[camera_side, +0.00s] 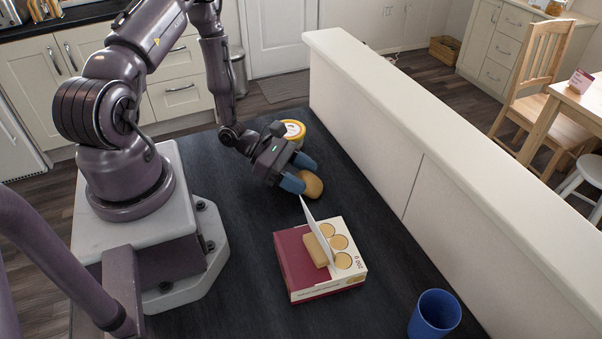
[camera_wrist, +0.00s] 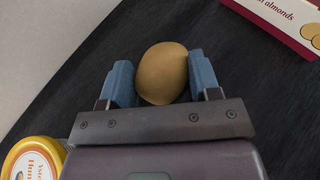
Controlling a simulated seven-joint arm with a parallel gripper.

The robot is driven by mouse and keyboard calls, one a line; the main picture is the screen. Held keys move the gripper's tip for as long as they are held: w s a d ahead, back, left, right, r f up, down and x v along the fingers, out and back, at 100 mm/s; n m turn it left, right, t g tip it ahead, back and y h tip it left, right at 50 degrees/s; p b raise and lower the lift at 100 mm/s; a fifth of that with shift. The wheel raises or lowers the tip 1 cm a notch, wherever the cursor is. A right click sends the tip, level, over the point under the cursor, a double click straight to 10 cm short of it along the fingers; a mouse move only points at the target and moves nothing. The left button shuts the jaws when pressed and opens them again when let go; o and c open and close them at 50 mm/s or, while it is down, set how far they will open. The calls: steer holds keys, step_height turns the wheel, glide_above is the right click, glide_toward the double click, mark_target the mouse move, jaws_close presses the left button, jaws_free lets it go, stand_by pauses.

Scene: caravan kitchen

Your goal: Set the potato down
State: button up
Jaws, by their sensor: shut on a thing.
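The potato (camera_side: 311,184) is a smooth tan-brown oval. My gripper (camera_side: 301,174) is shut on it, with one blue finger on each side. In the wrist view the potato (camera_wrist: 163,74) sits between the blue pads of my gripper (camera_wrist: 161,82), towards their tips. The potato is low over the dark worktop (camera_side: 225,250). I cannot tell whether it touches the surface.
A maroon and cream almond biscuit box (camera_side: 290,262), with a raised flap and a tan block on top, stands in front of the potato. A yellow-lidded tub (camera_side: 293,130) is behind my gripper. A blue cup (camera_side: 434,315) stands front right. A cream ledge (camera_side: 400,110) borders the right.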

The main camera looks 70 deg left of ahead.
steer(key=o, duration=1)
